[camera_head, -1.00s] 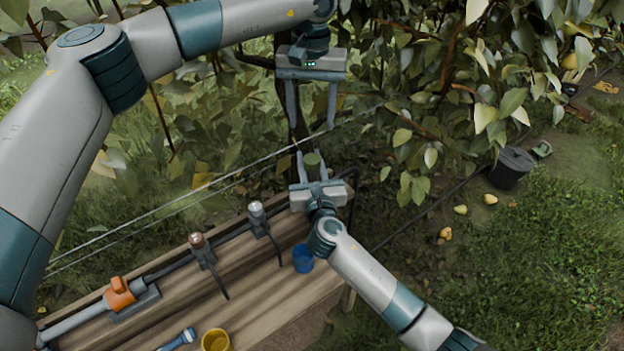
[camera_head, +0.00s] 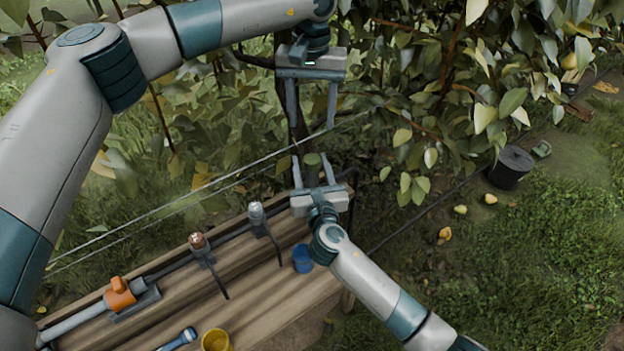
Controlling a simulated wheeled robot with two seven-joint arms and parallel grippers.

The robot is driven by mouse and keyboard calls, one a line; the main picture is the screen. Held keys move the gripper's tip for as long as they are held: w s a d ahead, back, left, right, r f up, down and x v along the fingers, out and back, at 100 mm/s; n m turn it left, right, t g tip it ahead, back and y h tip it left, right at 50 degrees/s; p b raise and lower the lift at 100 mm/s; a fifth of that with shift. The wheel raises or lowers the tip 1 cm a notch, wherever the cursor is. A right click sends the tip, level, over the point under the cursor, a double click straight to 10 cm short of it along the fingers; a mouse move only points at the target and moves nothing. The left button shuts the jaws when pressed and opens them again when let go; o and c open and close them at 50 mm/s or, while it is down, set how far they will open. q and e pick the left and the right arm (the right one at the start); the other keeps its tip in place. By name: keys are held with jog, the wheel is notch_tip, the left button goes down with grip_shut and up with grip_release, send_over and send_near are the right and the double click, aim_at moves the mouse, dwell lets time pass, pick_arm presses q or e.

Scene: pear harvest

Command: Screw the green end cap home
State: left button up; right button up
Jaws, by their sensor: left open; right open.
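The green end cap (camera_head: 312,159) shows as a small dark green round piece just beyond the back of the bench. My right gripper (camera_head: 312,162) is open, with one finger on each side of the cap and a visible gap to it. Whether the cap sits on the pipe's end is hidden behind the gripper body. The grey pipe (camera_head: 75,325) runs along the bench from lower left toward that gripper. My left gripper (camera_head: 312,122) is open and empty above the cap, fingers pointing down.
On the wooden bench (camera_head: 270,305) stand an orange valve (camera_head: 119,295), two pipe holders (camera_head: 202,250), a blue cup (camera_head: 302,259), a yellow cup (camera_head: 216,341) and a blue-grey tool (camera_head: 178,340). Leafy branches hang behind. A dark bucket (camera_head: 509,169) and loose pears lie on the grass at right.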

jog(key=s+d, duration=0.2)
jog(key=s, duration=1.3)
jog(key=shift+s+d, duration=0.25)
jog(key=shift+s, duration=0.1)
jog(key=shift+f, duration=0.1)
